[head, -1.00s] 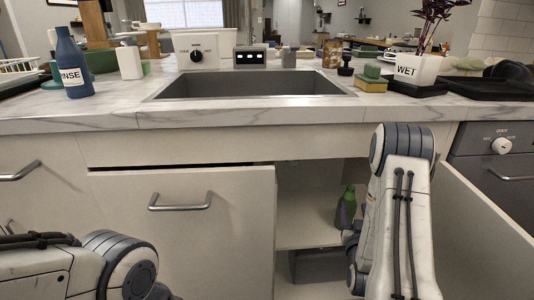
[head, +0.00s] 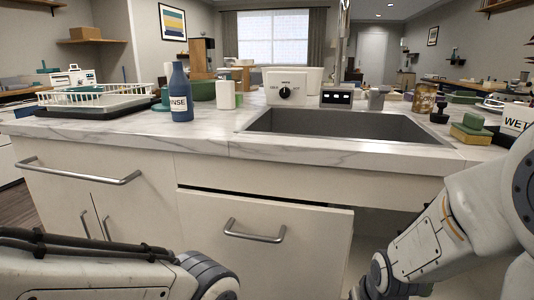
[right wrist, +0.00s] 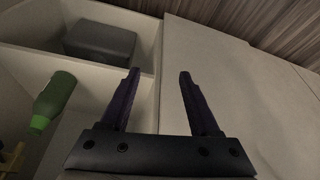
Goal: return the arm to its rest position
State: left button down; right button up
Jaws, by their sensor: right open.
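My right arm (head: 470,215) reaches in from the right in the head view, in front of the cabinet's open right side; its gripper is not clear there. In the right wrist view my right gripper (right wrist: 160,95) is open and empty, its two dark fingers apart. A pale cabinet panel (right wrist: 230,90) lies beyond the fingers. The open cabinet interior (right wrist: 20,60) holds a green bottle (right wrist: 52,98) and a grey box (right wrist: 100,43); the bottle is left of the fingers and apart from them. My left arm (head: 110,270) lies at the lower left of the head view; its gripper is out of view.
The counter (head: 110,130) holds a sink (head: 340,125), a blue RINSE bottle (head: 181,95), a dish rack (head: 95,95), a green-and-yellow sponge (head: 470,132) and a WET box (head: 515,120). A cabinet front (head: 265,225) with a bar handle stands left of the opening.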

jog(key=s+a+r+n+g+y, duration=0.15)
jog(key=s+a+r+n, duration=0.25)
jog(key=s+a, duration=0.45)
jog(key=s+a+r+n+g, duration=0.3)
jog(key=s+a+n, duration=0.1)
jog(key=s+a, duration=0.4)
notch_tip(320, 180, up, 35)
jog(key=d+p, duration=0.1)
jog(key=p, duration=3.4)
jog(key=shift+s, duration=0.25)
